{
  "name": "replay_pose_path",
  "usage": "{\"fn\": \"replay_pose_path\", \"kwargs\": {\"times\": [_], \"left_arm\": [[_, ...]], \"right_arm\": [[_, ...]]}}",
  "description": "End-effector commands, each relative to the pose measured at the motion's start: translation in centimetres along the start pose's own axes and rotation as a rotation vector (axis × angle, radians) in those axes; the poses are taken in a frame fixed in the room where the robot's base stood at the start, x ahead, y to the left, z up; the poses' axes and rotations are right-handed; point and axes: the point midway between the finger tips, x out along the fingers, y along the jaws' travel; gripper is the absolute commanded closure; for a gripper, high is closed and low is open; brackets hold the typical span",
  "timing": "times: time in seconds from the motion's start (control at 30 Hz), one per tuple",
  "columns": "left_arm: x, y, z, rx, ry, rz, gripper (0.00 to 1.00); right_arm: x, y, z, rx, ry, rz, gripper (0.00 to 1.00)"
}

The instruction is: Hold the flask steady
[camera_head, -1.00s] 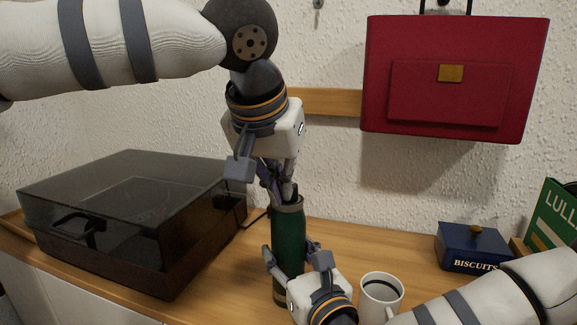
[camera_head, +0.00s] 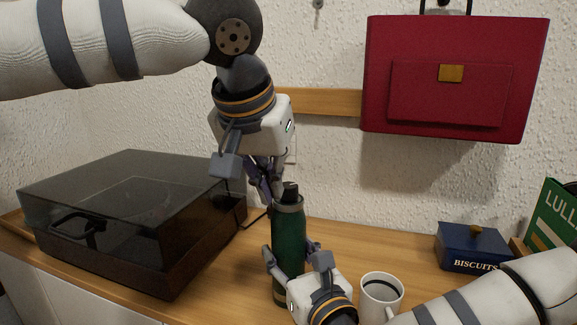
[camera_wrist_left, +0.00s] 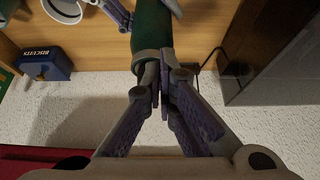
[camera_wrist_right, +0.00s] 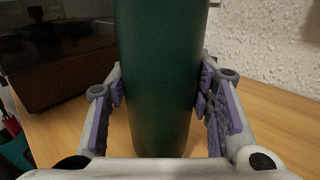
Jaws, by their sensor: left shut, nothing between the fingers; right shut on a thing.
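The green flask (camera_head: 288,240) stands upright on the wooden top, with a grey collar and a dark cap (camera_head: 290,190). It fills the middle of the right wrist view (camera_wrist_right: 160,75). My right gripper (camera_head: 292,256) is shut on the flask's body, with a finger on each side. My left gripper (camera_head: 273,198) is shut and empty, pointing down just left of the cap. In the left wrist view its fingertips (camera_wrist_left: 160,78) are together by the flask's collar; I cannot tell whether they touch it. The flask's lower front is partly hidden by my right gripper.
A white mug (camera_head: 381,296) stands close to the right of my right gripper. A dark-lidded record player (camera_head: 130,220) is at the left. A blue biscuit tin (camera_head: 472,248) sits at the right. A red case (camera_head: 450,85) hangs on the wall.

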Motion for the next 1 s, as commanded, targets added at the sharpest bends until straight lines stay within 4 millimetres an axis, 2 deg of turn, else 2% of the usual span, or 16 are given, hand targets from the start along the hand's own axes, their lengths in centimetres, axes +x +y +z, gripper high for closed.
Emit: {"fn": "replay_pose_path", "kwargs": {"times": [0.2,0.37,0.93,0.97,1.0], "left_arm": [[-3.0,0.1,-1.7,-0.001,0.003,0.001,1.00],[-4.7,0.1,-2.6,-0.001,0.003,0.001,1.00],[-4.8,0.0,-2.7,0.000,0.001,0.001,1.00],[-4.8,0.0,-2.7,0.000,0.001,0.001,1.00],[-4.8,0.0,-2.7,0.000,0.001,0.001,1.00]], "right_arm": [[0.0,0.0,-0.1,0.001,0.003,0.001,1.00],[0.0,0.0,-0.1,0.001,0.003,0.000,1.00],[0.0,0.0,-0.1,0.001,0.003,0.000,1.00],[0.0,0.0,-0.1,0.001,0.003,0.000,0.48],[0.0,0.0,-0.1,0.001,0.003,0.000,0.39]]}}
